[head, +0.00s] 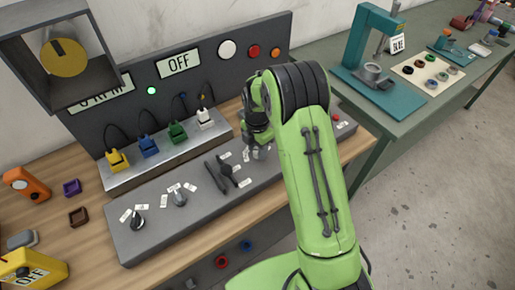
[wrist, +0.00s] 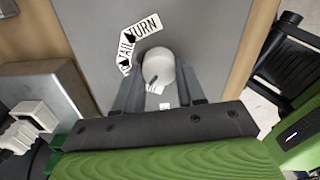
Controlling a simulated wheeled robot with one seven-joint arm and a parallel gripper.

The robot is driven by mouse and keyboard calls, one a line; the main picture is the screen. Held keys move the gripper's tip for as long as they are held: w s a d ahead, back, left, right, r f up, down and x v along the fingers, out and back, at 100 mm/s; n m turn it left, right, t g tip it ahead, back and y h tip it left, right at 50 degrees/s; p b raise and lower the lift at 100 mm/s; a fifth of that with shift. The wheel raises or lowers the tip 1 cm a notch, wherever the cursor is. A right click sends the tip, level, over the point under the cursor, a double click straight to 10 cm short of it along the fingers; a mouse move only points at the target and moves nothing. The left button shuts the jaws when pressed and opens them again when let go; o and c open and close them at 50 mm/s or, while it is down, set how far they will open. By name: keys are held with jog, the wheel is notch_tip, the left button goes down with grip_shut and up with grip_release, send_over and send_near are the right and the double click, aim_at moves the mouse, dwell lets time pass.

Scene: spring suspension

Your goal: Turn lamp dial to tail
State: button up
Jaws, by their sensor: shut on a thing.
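The lamp dial is a pale grey round knob (wrist: 158,66) on a grey panel in the wrist view. A TAIL label (wrist: 126,48) lies at its left and a TURN label (wrist: 143,27) at its upper left. Part of another white label shows below the knob, and its text is unreadable. My gripper (wrist: 158,82) has one finger on each side of the knob and is shut on it. A small dark mark shows on the knob's lower left; I cannot tell which label it points at. In the head view my gripper (head: 258,143) is at the panel's right part, mostly hiding the dial.
The grey control panel (head: 165,236) carries other knobs and a black lever (head: 222,172) left of my gripper. Behind stands a row of coloured plugs with cables (head: 178,132). A green bench (head: 345,112) with a press is at right.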

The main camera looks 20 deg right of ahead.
jog(key=m, duration=0.3)
jog(key=shift+w+m+b, duration=0.1)
jog(key=shift+m+b, duration=0.2)
jog(key=m, duration=0.3)
jog(key=shift+w+m, duration=0.1)
jog(key=shift+m, duration=0.2)
jog(key=m, duration=0.3)
jog(key=shift+m+b, duration=0.35)
jog(key=shift+m, duration=0.05)
jog(key=shift+w+m, duration=0.1)
jog(key=shift+m, duration=1.8)
jog(key=o, duration=1)
jog(key=shift+o, duration=0.2)
